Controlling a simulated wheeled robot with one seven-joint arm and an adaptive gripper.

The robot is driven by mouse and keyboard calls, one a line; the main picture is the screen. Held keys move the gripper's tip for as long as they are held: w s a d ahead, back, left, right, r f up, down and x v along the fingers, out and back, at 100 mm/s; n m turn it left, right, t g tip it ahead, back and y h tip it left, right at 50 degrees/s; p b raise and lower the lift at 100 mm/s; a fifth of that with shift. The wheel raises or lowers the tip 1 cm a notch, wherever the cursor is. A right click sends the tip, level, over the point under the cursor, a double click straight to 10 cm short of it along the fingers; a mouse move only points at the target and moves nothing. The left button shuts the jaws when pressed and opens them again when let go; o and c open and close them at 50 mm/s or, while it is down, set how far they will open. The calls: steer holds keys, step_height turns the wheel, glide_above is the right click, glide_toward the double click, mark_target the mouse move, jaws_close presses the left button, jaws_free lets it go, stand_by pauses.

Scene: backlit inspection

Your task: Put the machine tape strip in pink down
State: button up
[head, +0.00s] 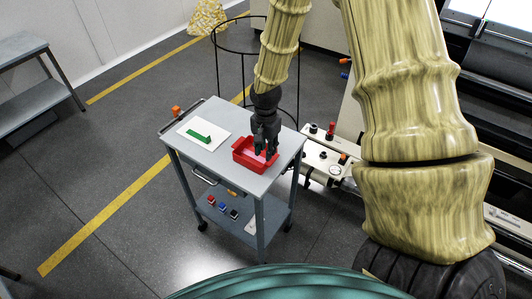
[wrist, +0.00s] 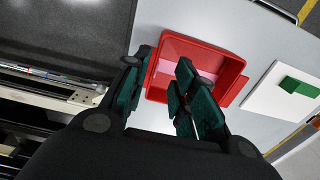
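A red open tray (head: 243,163) stands on the top of a grey cart; it also shows in the wrist view (wrist: 232,58). A pale pink patch (wrist: 206,73) shows on the tray's floor, partly hidden by my fingers; it looks like the pink tape strip, but its outline is unclear. My gripper (head: 265,148) points down at the tray. In the wrist view my gripper (wrist: 157,94) has its dark green fingers spread apart, one by the tray's left side and the others over its inside. I see nothing held between them.
A white sheet (head: 190,124) with a green strip-like block (head: 201,136) lies on the cart top (head: 225,112) left of the tray. Small coloured items (head: 222,208) sit on the lower shelf. A machine (head: 330,165) stands close on the right.

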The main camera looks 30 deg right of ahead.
step_height(320, 180, up, 10)
steer(key=b, duration=0.3)
steer(key=shift+r, duration=0.25)
stand_by(1.5)
